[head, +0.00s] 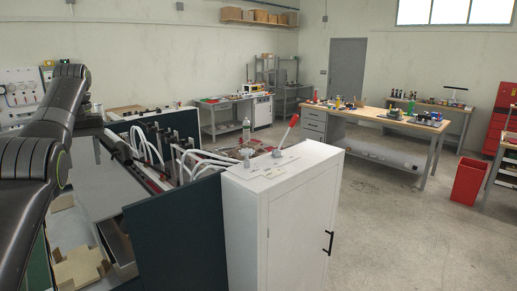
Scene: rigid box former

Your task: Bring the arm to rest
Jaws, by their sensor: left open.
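My left arm (62,110) comes in from the left, dark and bent, with its upper joint raised. My left gripper (97,108) shows only small and partly hidden behind the arm, near the back left edge of the box former; it is open and I see nothing held in it. The box former (175,240) has dark green panels, white hoses and metal rods inside. My right gripper is not in view.
Cardboard pieces (80,268) lie low at left. A workbench (390,118) and red bin (468,181) stand right, beyond open floor.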

